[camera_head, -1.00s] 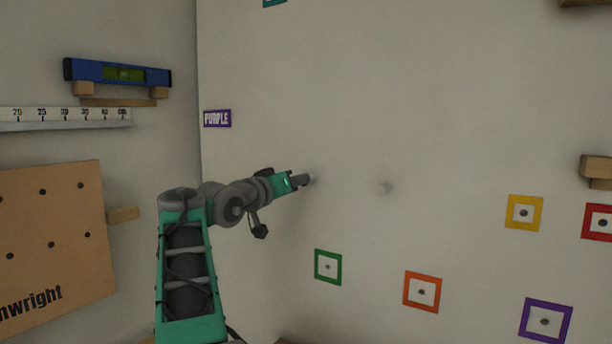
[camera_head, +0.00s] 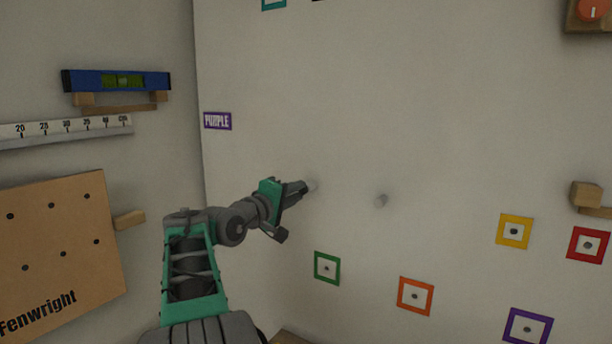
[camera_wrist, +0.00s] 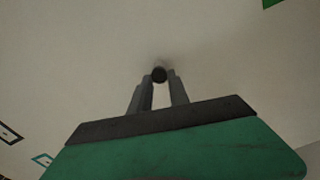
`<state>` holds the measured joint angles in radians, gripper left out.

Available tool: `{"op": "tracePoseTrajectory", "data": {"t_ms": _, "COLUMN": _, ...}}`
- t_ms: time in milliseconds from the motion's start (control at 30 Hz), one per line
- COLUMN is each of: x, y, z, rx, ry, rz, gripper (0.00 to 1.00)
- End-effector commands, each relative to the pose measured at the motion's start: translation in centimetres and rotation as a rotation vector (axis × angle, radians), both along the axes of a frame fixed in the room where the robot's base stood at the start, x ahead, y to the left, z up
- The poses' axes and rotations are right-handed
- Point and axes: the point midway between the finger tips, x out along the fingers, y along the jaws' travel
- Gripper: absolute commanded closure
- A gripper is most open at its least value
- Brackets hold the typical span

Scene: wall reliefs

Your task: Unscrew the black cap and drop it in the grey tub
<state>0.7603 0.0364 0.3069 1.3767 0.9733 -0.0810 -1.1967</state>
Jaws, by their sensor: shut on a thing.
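The black cap (camera_wrist: 159,74) shows in the wrist view as a small dark round thing between my fingertips, close against the pale wall. My gripper (camera_wrist: 160,82) is shut on it, one finger on each side. In the head view my gripper (camera_head: 304,187) reaches the wall at a pale grey stub (camera_head: 313,184); the fingers and hand hide the cap there. Whether the cap is still on its thread cannot be told. No grey tub is in view.
Green (camera_head: 327,268), orange (camera_head: 415,296) and yellow (camera_head: 514,231) frames lie lower. A wooden ledge (camera_head: 587,196) juts out at right. A blue level (camera_head: 117,80) rests on the left wall.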

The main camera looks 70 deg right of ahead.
Motion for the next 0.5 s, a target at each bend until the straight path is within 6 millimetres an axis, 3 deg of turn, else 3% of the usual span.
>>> {"op": "tracePoseTrajectory", "data": {"t_ms": 267, "x": 0.19, "y": 0.03, "z": -0.04, "rx": 0.001, "ry": 0.029, "rz": 0.005, "gripper": 1.00}}
{"op": "tracePoseTrajectory", "data": {"t_ms": 500, "x": 0.19, "y": 0.09, "z": -0.21, "rx": 0.060, "ry": 0.406, "rz": 0.005, "gripper": 1.00}}
